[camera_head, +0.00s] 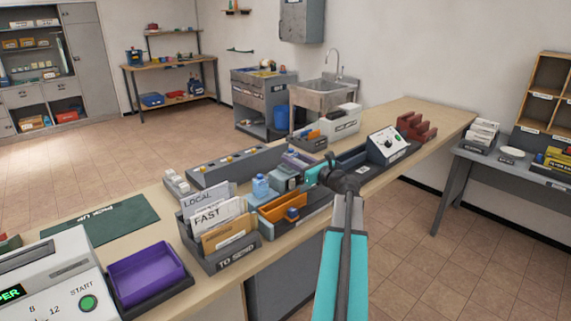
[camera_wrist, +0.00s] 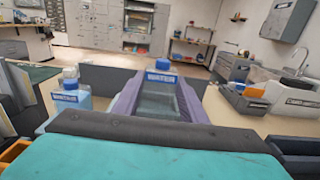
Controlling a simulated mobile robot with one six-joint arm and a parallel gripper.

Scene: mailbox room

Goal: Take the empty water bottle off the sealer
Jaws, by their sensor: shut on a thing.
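My gripper (camera_head: 297,160) reaches from the teal wrist towards the back left, over the middle of the counter. In the wrist view, its two purple-grey fingers (camera_wrist: 157,92) are shut on a clear, empty-looking water bottle (camera_wrist: 160,101) with a blue cap and a WATER label. The bottle's lower part is hidden by my gripper's dark front edge. A second, bluish water bottle (camera_wrist: 70,98) stands to the left, apart from my fingers; it also shows in the head view (camera_head: 261,188). The likely sealer (camera_head: 388,144), a grey unit with a knob, stands right of my gripper.
A TO SEND letter holder (camera_head: 236,256) and an orange tray (camera_head: 283,208) stand near the counter's front edge. A purple tray (camera_head: 148,276) lies left. A long grey panel (camera_head: 235,165) stands behind. The green mat (camera_head: 105,220) has bare room.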

